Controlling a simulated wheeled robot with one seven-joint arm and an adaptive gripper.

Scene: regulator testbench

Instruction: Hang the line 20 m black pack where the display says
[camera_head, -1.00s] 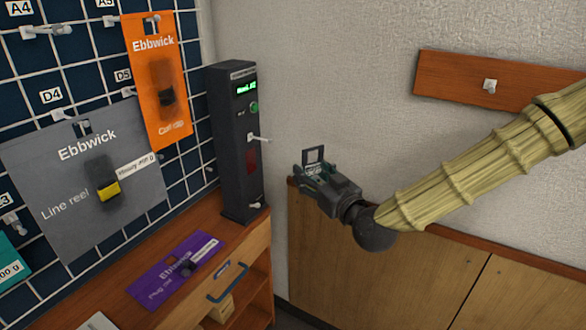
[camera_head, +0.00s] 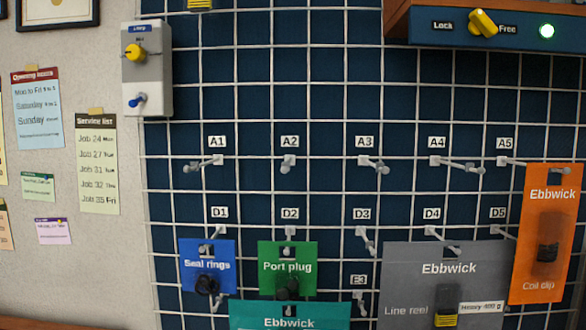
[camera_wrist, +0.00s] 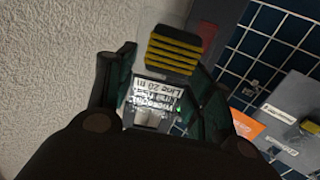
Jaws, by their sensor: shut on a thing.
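The pack (camera_wrist: 155,97) is between the fingers of my gripper (camera_wrist: 165,85) in the wrist view. Its white label is upside down and reads "Line 20 m"; the smaller text is hard to read. A black-and-yellow striped block (camera_wrist: 172,50) shows just beyond the label; I cannot tell whether it is part of the pack. My gripper is shut on the pack, near a pale wall. The head view does not show my gripper, the pack or the display tower.
In the head view, pegs A1 (camera_head: 205,163), A2 (camera_head: 288,163), A3 (camera_head: 374,165), A4 (camera_head: 457,164) and D3 (camera_head: 367,243) look bare. An orange pack (camera_head: 545,215), grey line reel pack (camera_head: 420,275), blue pack (camera_head: 208,255), green pack (camera_head: 288,256) and teal pack (camera_head: 290,315) hang on the grid.

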